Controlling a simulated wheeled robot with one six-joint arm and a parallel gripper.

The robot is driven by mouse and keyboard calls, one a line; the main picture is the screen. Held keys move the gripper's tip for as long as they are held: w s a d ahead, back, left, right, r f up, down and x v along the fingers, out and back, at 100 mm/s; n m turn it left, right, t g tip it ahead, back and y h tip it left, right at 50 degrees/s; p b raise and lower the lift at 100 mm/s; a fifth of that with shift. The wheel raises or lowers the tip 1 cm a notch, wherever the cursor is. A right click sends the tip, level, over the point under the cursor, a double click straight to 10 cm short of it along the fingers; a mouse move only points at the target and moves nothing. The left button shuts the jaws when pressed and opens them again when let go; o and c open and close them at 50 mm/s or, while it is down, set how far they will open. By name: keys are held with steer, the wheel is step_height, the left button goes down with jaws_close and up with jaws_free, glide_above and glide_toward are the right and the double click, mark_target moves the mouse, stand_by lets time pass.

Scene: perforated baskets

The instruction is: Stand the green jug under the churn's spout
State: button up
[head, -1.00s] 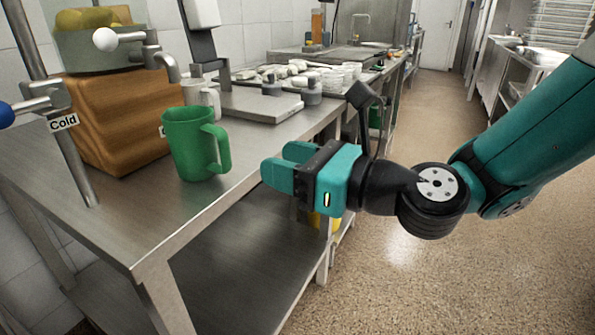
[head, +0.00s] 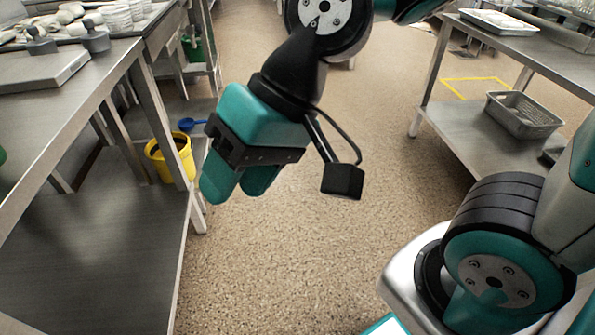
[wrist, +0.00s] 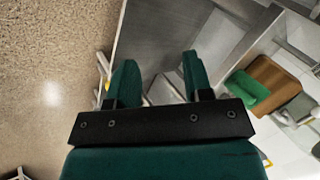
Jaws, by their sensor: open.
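In the head view only a green sliver (head: 2,156), likely the jug, shows at the left edge. My gripper (head: 237,190) hangs over the aisle beside the counter, fingers pointing down, open and empty. Its two fingers also show in the wrist view (wrist: 160,65), apart from the jug. I cannot make out the churn's spout in either current view.
A metal counter (head: 70,105) with a lower shelf (head: 105,245) runs along the left. A yellow bucket (head: 170,158) and a blue scoop (head: 188,124) are near my gripper. A grey basket (head: 523,115) sits on a shelf at the right. The floor between is clear.

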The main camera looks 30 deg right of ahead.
steer(key=s+d+n+h, duration=0.2)
steer(key=d+n, duration=0.2)
steer(key=d, duration=0.1)
steer(key=shift+s+d+f+g+h, duration=0.2)
steer(key=shift+s+d+g+h, duration=0.1)
steer(key=shift+s+d+h, duration=0.1)
